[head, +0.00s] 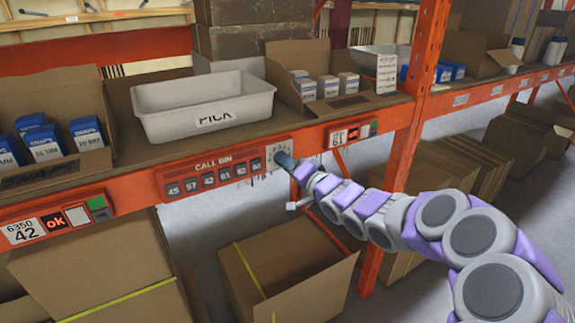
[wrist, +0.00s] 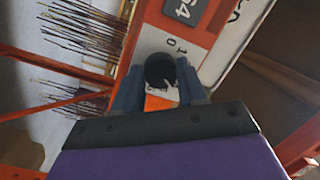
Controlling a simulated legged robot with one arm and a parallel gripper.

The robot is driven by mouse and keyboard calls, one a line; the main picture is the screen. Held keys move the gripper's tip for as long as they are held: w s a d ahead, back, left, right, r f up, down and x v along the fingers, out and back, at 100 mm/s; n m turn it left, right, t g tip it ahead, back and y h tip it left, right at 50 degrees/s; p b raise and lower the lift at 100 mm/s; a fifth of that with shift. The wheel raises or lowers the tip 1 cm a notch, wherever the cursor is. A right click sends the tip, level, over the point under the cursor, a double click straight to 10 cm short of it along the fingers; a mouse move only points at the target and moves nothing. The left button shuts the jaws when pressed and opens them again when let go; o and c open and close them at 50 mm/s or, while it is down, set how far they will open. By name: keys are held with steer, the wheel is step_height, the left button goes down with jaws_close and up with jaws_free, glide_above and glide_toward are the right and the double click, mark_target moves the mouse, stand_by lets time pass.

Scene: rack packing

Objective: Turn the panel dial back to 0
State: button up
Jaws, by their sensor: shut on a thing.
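The dial's panel (head: 256,160), marked CALL BIN with a row of numbered keys, is set along the orange shelf beam. My gripper (head: 285,160) is at the panel's right end, where its fingers cover most of the dial in the head view. In the wrist view the black dial knob (wrist: 160,69) sits between the two fingers of my gripper (wrist: 160,84), which are shut on it. The dial plate (wrist: 156,38) shows the marks 0 and 1 just above the knob. Which mark the knob points to cannot be told.
A white bin (head: 205,105) labelled PICK stands on the shelf above the panel. An orange upright (head: 413,110) stands right of my gripper. Open cardboard boxes (head: 290,270) lie below the beam. Brush-like bristles (wrist: 85,30) show left of the panel in the wrist view.

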steer(key=shift+f, duration=0.1)
steer(key=shift+c, duration=0.9)
steer(key=shift+p, duration=0.5)
steer(key=n+h, duration=0.1)
steer(key=n, duration=0.6)
steer(key=n+h+b, duration=0.1)
steer(key=n, duration=0.6)
steer(key=n+t+h+b, duration=0.1)
steer(key=n+h, duration=0.1)
steer(key=n, duration=0.5)
steer(key=shift+n, duration=0.3)
